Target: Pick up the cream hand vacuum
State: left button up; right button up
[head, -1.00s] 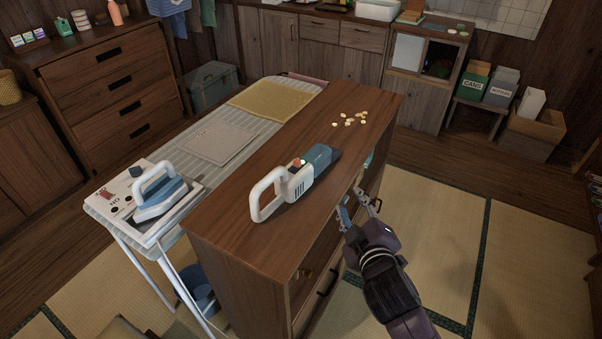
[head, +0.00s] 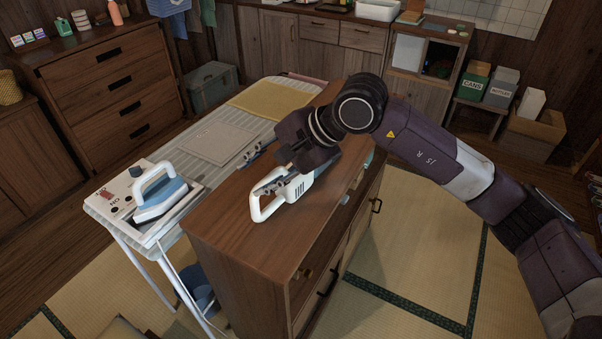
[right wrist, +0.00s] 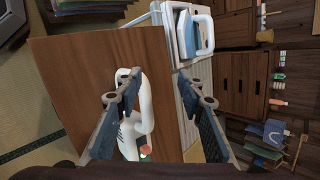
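The cream hand vacuum (head: 262,209) lies on top of the brown wooden cabinet (head: 222,222). In the head view its white looped handle shows, while my right arm and gripper hide most of its body and its dark nozzle end. My right gripper (head: 262,170) is over the cabinet top by the handle, fingers spread and empty. In the right wrist view the open fingers (right wrist: 160,95) stand apart, and the vacuum (right wrist: 146,105) shows beside and partly behind the left-hand finger. I cannot tell whether they touch. My left gripper is not in view.
An ironing board (head: 195,125) runs along the cabinet's left side, with a blue-and-white iron (head: 160,200) and a folded yellow cloth (head: 268,100) on it. Tatami floor (head: 425,240) is free to the right. The cabinet's front left top is bare.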

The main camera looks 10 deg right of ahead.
aim_at(276, 172)
jog(key=w+d+t+h, duration=0.1)
jog(key=w+d+h, duration=0.2)
jog(key=d, duration=0.3)
jog(key=shift+n, duration=0.4)
jog(key=p+x, duration=0.3)
jog(key=x, duration=0.3)
jog(key=shift+w+f, duration=0.35)
jog(key=shift+w+a+f, duration=0.2)
jog(key=shift+f, duration=0.3)
grip_shut()
jog(key=shift+r, duration=0.15)
